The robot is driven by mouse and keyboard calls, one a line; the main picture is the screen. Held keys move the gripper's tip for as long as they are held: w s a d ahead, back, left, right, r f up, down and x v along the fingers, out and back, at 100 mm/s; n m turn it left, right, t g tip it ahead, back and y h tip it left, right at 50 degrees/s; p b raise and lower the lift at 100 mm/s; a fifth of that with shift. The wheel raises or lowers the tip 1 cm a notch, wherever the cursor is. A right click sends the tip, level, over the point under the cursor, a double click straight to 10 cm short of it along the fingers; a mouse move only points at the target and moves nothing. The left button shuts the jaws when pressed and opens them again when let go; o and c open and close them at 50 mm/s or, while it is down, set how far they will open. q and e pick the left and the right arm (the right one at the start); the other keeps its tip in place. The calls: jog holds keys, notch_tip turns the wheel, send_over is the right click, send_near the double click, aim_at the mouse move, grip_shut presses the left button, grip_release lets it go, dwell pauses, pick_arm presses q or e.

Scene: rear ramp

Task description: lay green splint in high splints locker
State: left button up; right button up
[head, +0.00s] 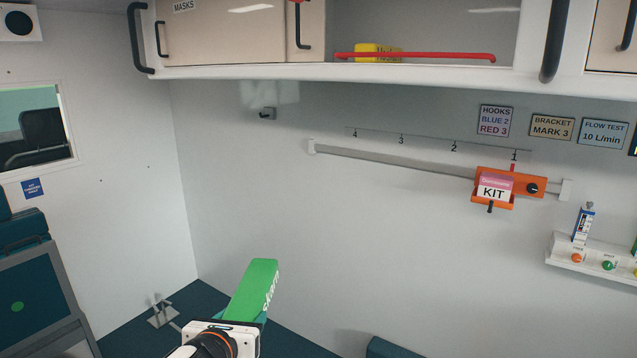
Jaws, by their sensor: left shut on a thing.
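The green splint (252,288) is a flat bright green strip with white lettering at the bottom centre of the head view. My left gripper (236,322) is shut on its lower end and holds it up, tilted slightly right. A high locker (430,24) with an open front is at the top, well above the splint. A red bar (415,56) runs across its opening, and a yellow item (366,52) lies inside behind the bar. No splints label shows. My right gripper is not in view.
A closed door marked MASKS (225,32) is left of the opening. Black handles (140,38) hang at the locker row's front. A rail with an orange KIT bracket (512,188) crosses the wall, with a white flowmeter shelf (590,258) at right. The wall between is mostly clear.

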pick_arm(q)
jog(key=s+a+f+b, duration=0.1)
jog(key=s+a+f, duration=0.1)
jog(key=s+f, duration=0.3)
jog(key=s+a+f+n+y+b, duration=0.1)
jog(key=s+a+f+b, duration=0.1)
jog(key=s+a+f, duration=0.1)
jog(key=shift+s+a+f+y, duration=0.25)
jog(key=shift+s+f+y, duration=0.05)
jog(key=shift+s+f, duration=0.6)
jog(key=shift+f, duration=0.1)
